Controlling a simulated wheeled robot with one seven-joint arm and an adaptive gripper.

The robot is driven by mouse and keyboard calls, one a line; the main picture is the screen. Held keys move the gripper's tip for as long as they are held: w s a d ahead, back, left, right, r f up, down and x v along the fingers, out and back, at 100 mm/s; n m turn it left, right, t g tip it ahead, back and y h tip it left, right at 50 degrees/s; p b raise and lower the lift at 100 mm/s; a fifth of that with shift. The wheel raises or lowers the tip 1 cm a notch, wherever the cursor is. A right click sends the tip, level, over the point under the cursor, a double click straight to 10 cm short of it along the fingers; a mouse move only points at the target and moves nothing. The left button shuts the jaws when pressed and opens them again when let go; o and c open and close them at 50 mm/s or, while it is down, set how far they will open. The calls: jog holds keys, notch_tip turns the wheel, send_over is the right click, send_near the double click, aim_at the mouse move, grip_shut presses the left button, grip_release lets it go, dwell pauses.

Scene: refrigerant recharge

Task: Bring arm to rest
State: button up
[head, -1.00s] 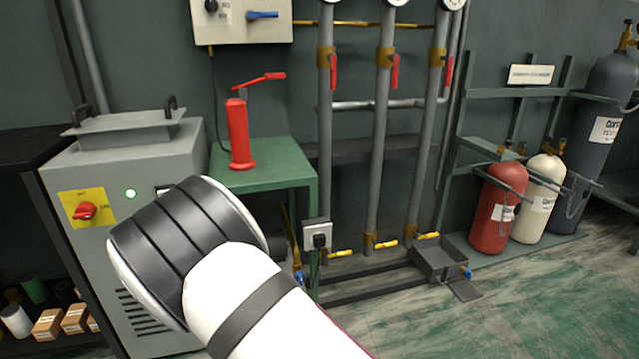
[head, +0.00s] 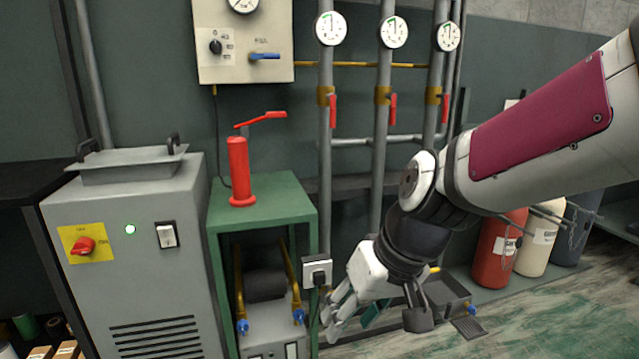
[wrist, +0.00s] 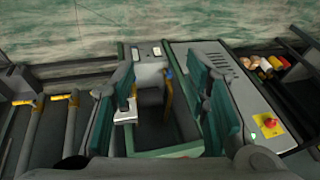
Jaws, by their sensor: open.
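My arm reaches in from the right of the head view and bends down. My gripper (head: 345,315) hangs low in front of the pipes, just right of the green stand. In the wrist view my gripper (wrist: 168,100) has its two fingers wide apart with nothing between them. Behind the gap the wrist view shows the green stand (wrist: 180,152) and the grey cabinet (wrist: 220,70). In the head view the socket box with its plug (head: 317,272) is close to the fingers. I cannot tell whether they touch it.
The grey cabinet (head: 130,255) with a red knob stands at left. The green stand (head: 275,205) carries a red hand pump (head: 240,170). Vertical pipes (head: 325,150) with gauges stand behind my arm. Red (head: 495,255) and cream cylinders (head: 538,240) stand at right. Green floor (head: 560,315) is clear at lower right.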

jog(key=s+d+r+m+g+h, duration=0.1)
jog(key=s+d, duration=0.4)
jog(key=s, duration=0.3)
jog(key=s+d+r+m+h, duration=0.1)
jog(key=s+d+m+h, duration=0.1)
jog(key=s+d, duration=0.45)
jog(key=s+d+r+m+g+h, duration=0.1)
jog(key=s+d, duration=0.2)
jog(key=s, duration=0.6)
notch_tip(320, 180, up, 40)
jog(key=t+p, duration=0.3)
jog(key=p, duration=3.5)
jog(key=shift+t, duration=0.3)
jog(key=shift+a, duration=0.1)
